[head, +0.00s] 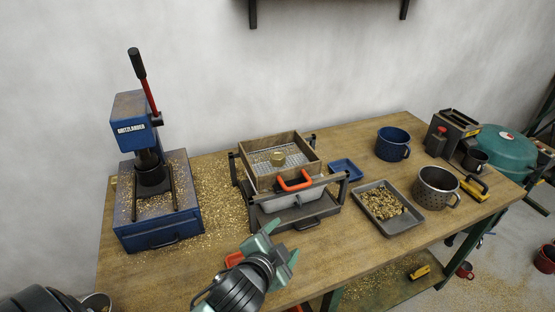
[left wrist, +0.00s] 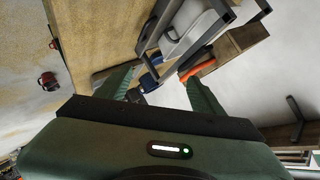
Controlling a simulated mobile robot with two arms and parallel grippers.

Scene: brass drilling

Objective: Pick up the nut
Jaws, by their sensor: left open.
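A small brass-coloured piece, which looks like the nut (head: 277,158), sits on the mesh inside a wooden sieve box (head: 252,179). My left gripper (head: 281,243) is open and empty in front of the sieve stand, below and to the right of the brass piece in the head view. In the left wrist view my left gripper (left wrist: 160,88) has its two green fingers spread, with nothing held between them. The sieve stand and orange handle (left wrist: 198,69) show beyond the fingers there; the nut cannot be seen in that view. My right gripper is not in view.
The sieve rests on a dark stand (head: 322,211) with an orange handle in front. A blue press (head: 160,228) stands left amid brass shavings. A blue tray (head: 346,170), a grey tray of shavings (head: 398,228) and mugs stand right. The front left tabletop (head: 150,280) is mostly clear.

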